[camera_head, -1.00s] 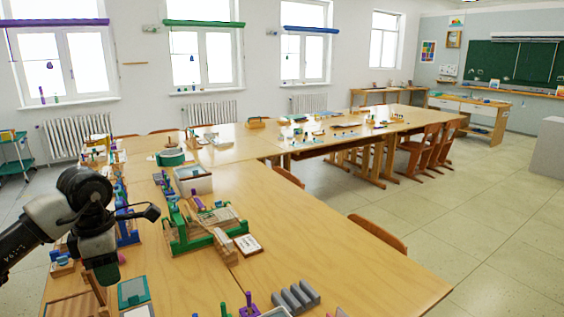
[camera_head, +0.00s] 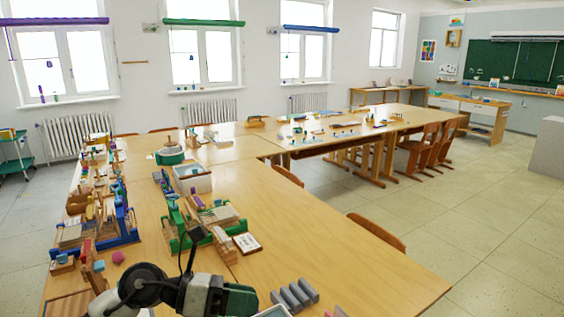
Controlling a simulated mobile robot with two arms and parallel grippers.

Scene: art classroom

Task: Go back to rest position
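My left arm comes in low at the bottom left, over the near wooden table (camera_head: 330,270). Its wrist and the dark greenish body of my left gripper (camera_head: 238,300) are at the bottom edge, and a thin dark part rises from the wrist in front of the green-framed loom. The fingertips do not show, so I cannot tell whether it is open or holds anything. My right gripper is not in view.
A green-framed loom (camera_head: 172,238), a blue-framed loom (camera_head: 72,240) and a white bin (camera_head: 193,183) stand on the near table. Grey ridged blocks (camera_head: 295,296) lie right of my wrist. The table's right side is mostly clear. A wooden chair (camera_head: 377,232) stands at its right edge.

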